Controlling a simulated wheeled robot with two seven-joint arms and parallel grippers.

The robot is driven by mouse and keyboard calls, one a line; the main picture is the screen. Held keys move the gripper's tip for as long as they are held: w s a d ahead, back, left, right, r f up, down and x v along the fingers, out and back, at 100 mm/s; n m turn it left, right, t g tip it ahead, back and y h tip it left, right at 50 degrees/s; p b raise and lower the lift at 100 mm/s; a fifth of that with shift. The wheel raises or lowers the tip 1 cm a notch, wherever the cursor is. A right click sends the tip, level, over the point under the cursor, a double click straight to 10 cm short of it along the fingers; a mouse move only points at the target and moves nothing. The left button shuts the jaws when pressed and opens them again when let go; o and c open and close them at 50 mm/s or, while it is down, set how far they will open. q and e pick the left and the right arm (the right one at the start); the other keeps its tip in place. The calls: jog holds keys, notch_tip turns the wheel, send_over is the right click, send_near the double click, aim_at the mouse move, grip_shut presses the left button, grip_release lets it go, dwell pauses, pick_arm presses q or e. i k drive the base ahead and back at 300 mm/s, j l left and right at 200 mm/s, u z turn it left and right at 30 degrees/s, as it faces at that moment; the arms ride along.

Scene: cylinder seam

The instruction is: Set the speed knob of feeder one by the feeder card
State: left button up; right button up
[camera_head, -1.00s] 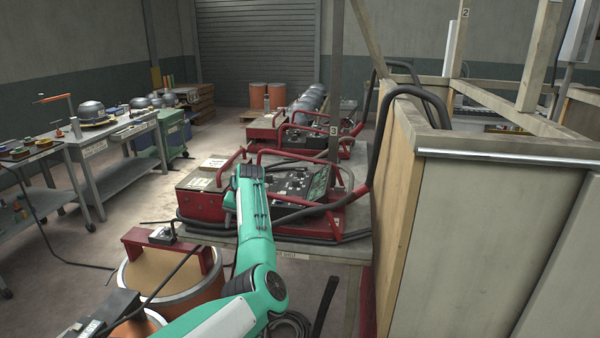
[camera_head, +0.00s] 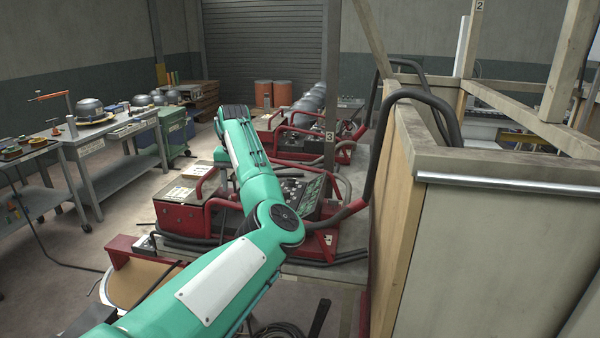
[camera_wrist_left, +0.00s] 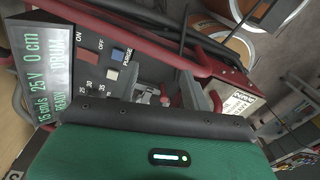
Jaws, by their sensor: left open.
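My left arm reaches over a red-framed feeder unit (camera_head: 183,215) in the head view. Its dark control panel is partly hidden behind my arm. In the left wrist view my left gripper (camera_wrist_left: 165,92) is open. Its grey fingers are over the panel with nothing seen between them but small panel parts. The panel (camera_wrist_left: 100,42) has switches marked ON, OFF and PURGE. Knob scale numbers such as 25, 30 and 35 show by the gripper's edge; the knob there is mostly hidden. A tilted display (camera_wrist_left: 48,70) reads 15 cm/s, 25 V, 0 cm, READY, DRUM. I cannot tell which paper is the feeder card.
Red guard tubes (camera_wrist_left: 165,52) cross close to the fingers. A post (camera_head: 331,80) marked 3 and thick black hoses stand beside the feeder. A wooden-framed wall (camera_head: 400,190) blocks the right. Workbenches (camera_head: 105,145) stand at left, with open floor between.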

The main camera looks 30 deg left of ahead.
aim_at(291, 181)
jog(key=i, duration=1)
